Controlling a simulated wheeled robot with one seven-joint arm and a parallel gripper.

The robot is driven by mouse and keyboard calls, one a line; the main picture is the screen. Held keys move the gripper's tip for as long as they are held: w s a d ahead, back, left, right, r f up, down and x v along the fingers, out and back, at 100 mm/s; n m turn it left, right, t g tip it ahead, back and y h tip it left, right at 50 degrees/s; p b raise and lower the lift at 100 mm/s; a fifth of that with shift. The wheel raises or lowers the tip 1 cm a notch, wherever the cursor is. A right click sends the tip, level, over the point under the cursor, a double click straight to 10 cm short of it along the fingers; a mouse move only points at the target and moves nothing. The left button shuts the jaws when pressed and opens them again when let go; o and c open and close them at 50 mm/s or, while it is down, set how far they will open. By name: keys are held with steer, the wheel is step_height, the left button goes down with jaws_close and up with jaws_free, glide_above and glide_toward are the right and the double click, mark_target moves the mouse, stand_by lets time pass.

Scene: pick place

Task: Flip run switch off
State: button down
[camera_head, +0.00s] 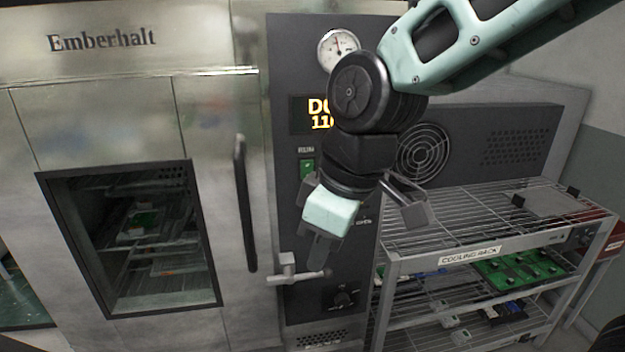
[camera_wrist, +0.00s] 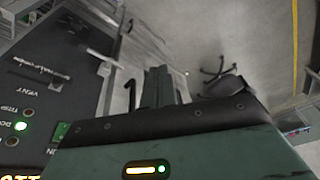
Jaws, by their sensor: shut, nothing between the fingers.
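The oven's dark control panel (camera_head: 290,100) stands in the middle of the head view. A green switch (camera_head: 307,168) sits on it below the lit orange display; it looks like the run switch. Its up or down position is too small to tell. In the wrist view a green piece (camera_wrist: 60,130), likely the same switch, shows beside my gripper's body. My gripper (camera_head: 318,250) hangs in front of the panel, just below and right of the switch, fingers pointing down. The fingers (camera_wrist: 165,85) are shut and empty. My gripper and arm hide part of the panel's lower right.
A door handle (camera_head: 245,205) and a latch lever (camera_head: 300,272) stick out left of and below my gripper. A wire cooling rack (camera_head: 470,255) holding green boards stands at the right.

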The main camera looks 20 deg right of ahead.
mark_target(313, 162)
steer(key=w+d+r+n+t+b, duration=0.2)
steer(key=w+d+r+b, duration=0.1)
steer(key=w, duration=0.6)
steer(key=w+d+r+n+t+y+b, duration=0.1)
steer(key=w+d+r+n+t+b, duration=0.2)
steer(key=w+d, duration=0.5)
steer(key=w+r+b, duration=0.1)
steer(key=w+b, duration=0.1)
steer(key=shift+d+y+b, duration=0.15)
steer(key=shift+y+b, duration=0.15)
steer(key=shift+f, duration=0.1)
steer(key=shift+w+a+f+p, duration=0.5)
steer(key=shift+w+f+p, duration=0.65)
steer(key=shift+w, duration=0.4)
steer(key=shift+w+a+f+p, duration=0.5)
steer(key=shift+w+f+p, duration=0.5)
steer(key=shift+w+f, duration=0.4)
steer(key=shift+w+a+f+p, duration=0.5)
steer(key=shift+w+f+p, duration=0.6)
steer(key=shift+w, duration=0.55)
